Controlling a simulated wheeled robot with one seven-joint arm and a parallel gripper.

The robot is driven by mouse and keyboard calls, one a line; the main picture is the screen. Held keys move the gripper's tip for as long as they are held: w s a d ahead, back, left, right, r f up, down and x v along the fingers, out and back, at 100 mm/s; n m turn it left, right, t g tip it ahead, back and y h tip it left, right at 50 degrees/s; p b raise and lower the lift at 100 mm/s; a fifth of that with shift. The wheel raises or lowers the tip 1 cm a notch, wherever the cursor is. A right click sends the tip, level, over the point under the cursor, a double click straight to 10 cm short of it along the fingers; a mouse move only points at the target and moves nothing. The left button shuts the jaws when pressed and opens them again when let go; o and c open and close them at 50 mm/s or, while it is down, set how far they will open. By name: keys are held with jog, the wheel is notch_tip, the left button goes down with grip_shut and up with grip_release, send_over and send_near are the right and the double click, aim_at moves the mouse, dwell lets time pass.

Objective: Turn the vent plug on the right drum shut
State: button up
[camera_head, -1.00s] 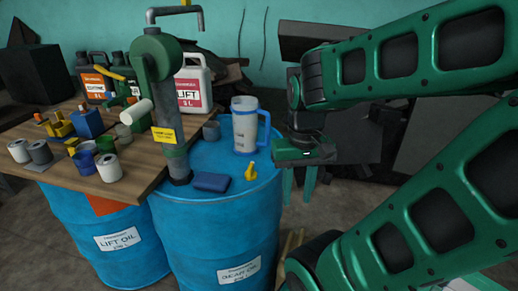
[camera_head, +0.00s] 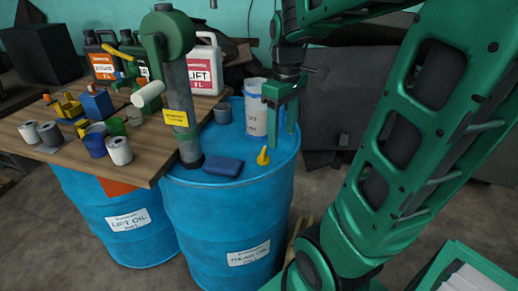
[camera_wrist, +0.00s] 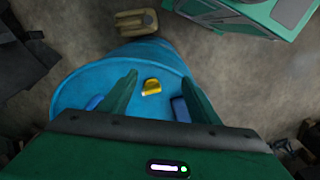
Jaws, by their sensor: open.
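The right drum (camera_head: 229,208) is blue and labelled "GEAR OIL". Its yellow vent plug (camera_head: 263,157) stands on the drum top near the front right rim. The plug also shows in the wrist view (camera_wrist: 151,87), between and beyond my two fingers. My gripper (camera_head: 282,137) is open and empty, pointing down above the drum top, in front of the measuring jug. In the wrist view the gripper (camera_wrist: 158,85) has a finger on each side of the plug, with no contact to be seen.
A clear jug with a blue rim (camera_head: 256,106), a blue cloth-like block (camera_head: 223,166) and a green hand pump (camera_head: 170,60) stand on the drum. A wooden board (camera_head: 60,157) with cups and canisters lies at left.

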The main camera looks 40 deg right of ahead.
aim_at(263, 150)
jog(key=w+n, duration=0.5)
jog(key=w, duration=0.2)
jog(key=f, duration=1)
jog(key=shift+a, duration=0.25)
jog(key=shift+r, duration=0.1)
jog(key=c, duration=1.1)
jog(key=shift+o, duration=0.2)
jog(key=shift+a, duration=0.2)
jog(key=shift+d, duration=0.1)
